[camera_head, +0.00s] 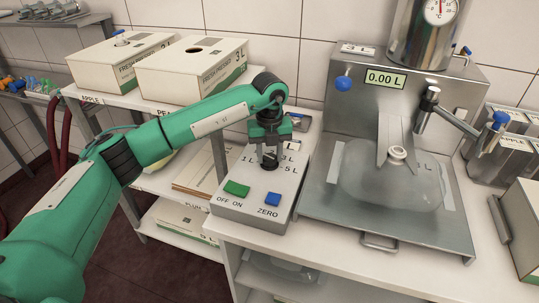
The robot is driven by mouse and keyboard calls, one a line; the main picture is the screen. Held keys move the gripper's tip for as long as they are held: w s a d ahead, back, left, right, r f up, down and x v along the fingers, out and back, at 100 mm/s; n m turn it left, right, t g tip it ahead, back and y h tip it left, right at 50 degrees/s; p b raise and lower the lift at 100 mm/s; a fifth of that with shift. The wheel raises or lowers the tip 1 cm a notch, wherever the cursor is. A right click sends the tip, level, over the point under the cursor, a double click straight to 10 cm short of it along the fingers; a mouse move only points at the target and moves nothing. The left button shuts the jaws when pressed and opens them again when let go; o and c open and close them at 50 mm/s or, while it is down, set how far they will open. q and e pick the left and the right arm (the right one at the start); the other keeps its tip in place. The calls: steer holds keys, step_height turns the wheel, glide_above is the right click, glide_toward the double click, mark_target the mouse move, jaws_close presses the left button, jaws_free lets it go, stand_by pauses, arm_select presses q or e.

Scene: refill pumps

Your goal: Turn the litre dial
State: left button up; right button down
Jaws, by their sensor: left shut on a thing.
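The litre dial (270,160) is a dark knob on top of a grey control box (238,211), with litre figures printed around it, partly covered by my gripper. My left gripper (269,150) points down over the box and is shut on the dial. Which figure the dial points to cannot be told. On the box's front part are a green OFF/ON button (237,188) and a blue ZERO button (273,199). The display (385,79) reads 0.00 L. My right gripper is not in view.
A clear bag (385,180) with a white cap lies on the steel filling stand (440,235), right of the box. Juice cartons (190,72) stand on the left shelf, behind my left arm.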

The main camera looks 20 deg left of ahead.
arm_select(q)
steer(key=n, duration=0.2)
steer(key=shift+r+n, duration=0.1)
steer(key=shift+n, duration=0.7)
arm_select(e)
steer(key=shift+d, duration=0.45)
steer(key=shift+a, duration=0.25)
arm_select(q)
steer(key=o, duration=0.8)
steer(key=shift+o, duration=0.9)
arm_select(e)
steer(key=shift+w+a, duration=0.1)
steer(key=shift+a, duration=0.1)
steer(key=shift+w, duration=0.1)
